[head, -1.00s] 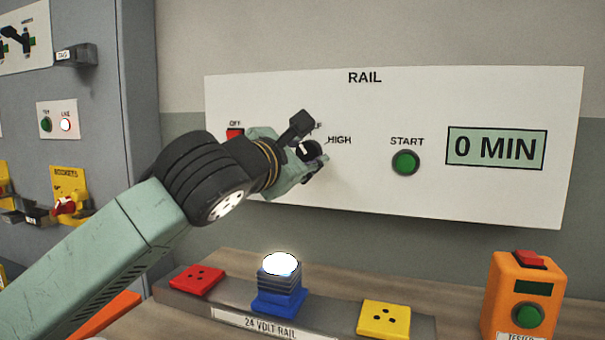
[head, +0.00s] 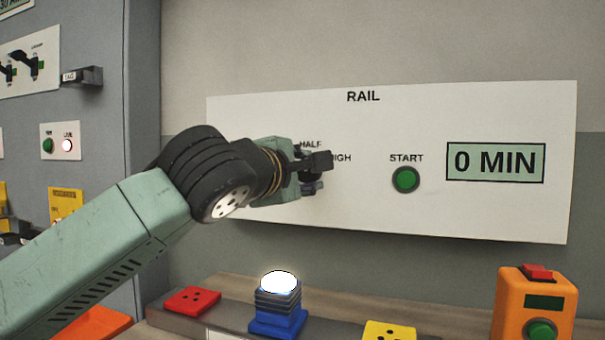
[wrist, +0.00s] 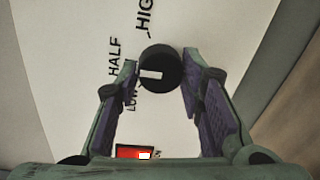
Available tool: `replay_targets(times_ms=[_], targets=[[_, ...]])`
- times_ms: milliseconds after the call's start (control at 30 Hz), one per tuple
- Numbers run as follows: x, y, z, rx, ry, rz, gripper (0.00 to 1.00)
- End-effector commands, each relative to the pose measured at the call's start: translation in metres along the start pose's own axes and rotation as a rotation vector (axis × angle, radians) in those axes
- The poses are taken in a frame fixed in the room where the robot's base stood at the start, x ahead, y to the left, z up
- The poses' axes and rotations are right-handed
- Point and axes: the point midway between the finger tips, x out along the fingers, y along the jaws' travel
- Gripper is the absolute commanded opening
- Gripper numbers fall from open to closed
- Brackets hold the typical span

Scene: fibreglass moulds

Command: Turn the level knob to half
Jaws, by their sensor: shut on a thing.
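The level knob (wrist: 160,69) is round and black with a white pointer mark. It sits between the fingertips of my gripper (wrist: 158,82) in the wrist view, and the gripper is shut on it. The pointer mark faces the left of that view, roughly toward the HALF label (wrist: 113,57), near the LOW label (wrist: 132,97); I cannot tell exact alignment. The HIGH label (wrist: 146,17) is further round the knob. In the head view my gripper (head: 311,168) is at the RAIL panel (head: 450,215) and mostly hides the knob.
A green START button (head: 405,179) and a display (head: 495,161) reading 0 MIN are right of the gripper. A red part (wrist: 130,151) shows near the wrist view's bottom. Below stand a lit blue unit (head: 277,310), red and yellow sockets, and an orange tester (head: 535,305).

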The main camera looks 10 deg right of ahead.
Motion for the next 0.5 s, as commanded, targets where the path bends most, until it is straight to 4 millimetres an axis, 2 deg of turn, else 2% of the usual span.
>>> replay_targets(times_ms=[400, 433, 500], targets=[[0.0001, 0.0006, -0.0002, 0.006, 0.001, 0.001, 0.07], [0.0001, 0.0006, -0.0002, 0.006, 0.001, 0.001, 0.36], [0.0001, 0.0006, -0.0002, 0.006, 0.001, 0.001, 0.41]])
